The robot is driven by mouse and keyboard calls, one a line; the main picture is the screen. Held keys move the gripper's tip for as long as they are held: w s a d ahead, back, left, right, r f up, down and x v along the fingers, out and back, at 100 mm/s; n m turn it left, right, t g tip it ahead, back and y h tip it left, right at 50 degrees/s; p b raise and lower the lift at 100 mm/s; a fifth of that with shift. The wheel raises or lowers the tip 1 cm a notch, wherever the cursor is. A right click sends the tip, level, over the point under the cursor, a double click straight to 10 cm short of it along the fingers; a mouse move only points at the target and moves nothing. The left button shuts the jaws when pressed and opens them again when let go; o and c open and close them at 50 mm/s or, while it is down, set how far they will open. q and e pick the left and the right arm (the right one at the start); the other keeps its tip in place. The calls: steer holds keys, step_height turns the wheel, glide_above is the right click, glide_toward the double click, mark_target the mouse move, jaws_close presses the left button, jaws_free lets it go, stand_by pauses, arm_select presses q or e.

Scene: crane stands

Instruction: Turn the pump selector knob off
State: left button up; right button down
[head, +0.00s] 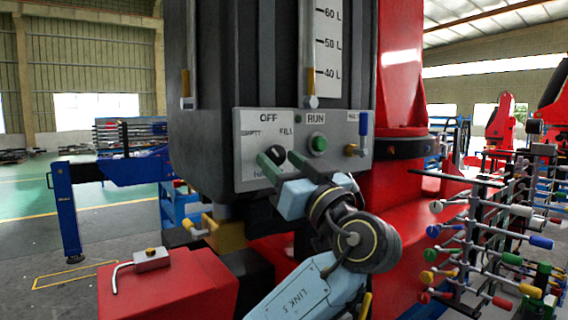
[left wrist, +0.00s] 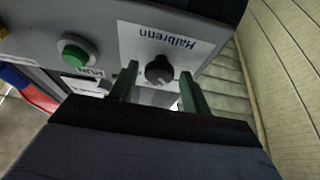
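The black pump selector knob (head: 273,152) sits on a light grey control panel (head: 245,180) marked OFF, FILL and RUN. In the left wrist view the round knob (left wrist: 159,69) appears between the two green fingers of my left gripper (left wrist: 159,72). The fingers stand apart, with visible gaps on both sides of the knob. In the head view my left gripper (head: 280,157) is open in front of the panel, partly covering the knob and its lettering. I cannot tell how far the fingertips are from the panel face or which way the knob points. My right gripper is not in view.
A green button (head: 318,143) and a small brass-coloured valve (head: 352,150) are right of the knob. A blue-handled lever (head: 363,125) is at the panel's right edge. A red box (head: 175,285) stands lower left. A rack of coloured handles (head: 485,240) stands right.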

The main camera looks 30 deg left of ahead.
arm_select(q)
steer(key=c, duration=0.7)
steer(key=shift+m+t, duration=0.4)
steer(key=shift+m, duration=0.1)
steer(key=shift+f+m+t+h, duration=0.1)
steer(key=shift+m+t+h, duration=0.2)
steer(key=shift+m, duration=0.5)
steer(key=shift+s+m+t+h, duration=0.1)
steer(key=shift+m+t+h, duration=0.35)
steer(key=shift+m, duration=0.65)
steer(key=m, duration=0.1)
steer(key=m+t+h+p, duration=0.1)
steer(key=m, duration=0.1)
steer(key=m+t+p, duration=0.1)
steer(key=shift+s+a+r+m+h, duration=0.1)
steer(key=shift+s+r+m+h, duration=0.05)
steer(key=shift+r+m+h, duration=0.15)
steer(key=shift+s+m+t+h+p, duration=0.1)
steer(key=shift+m+t+h+p, duration=0.4)
steer(key=shift+m+p, duration=0.9)
steer(key=shift+m, duration=0.3)
steer(key=shift+f, duration=0.1)
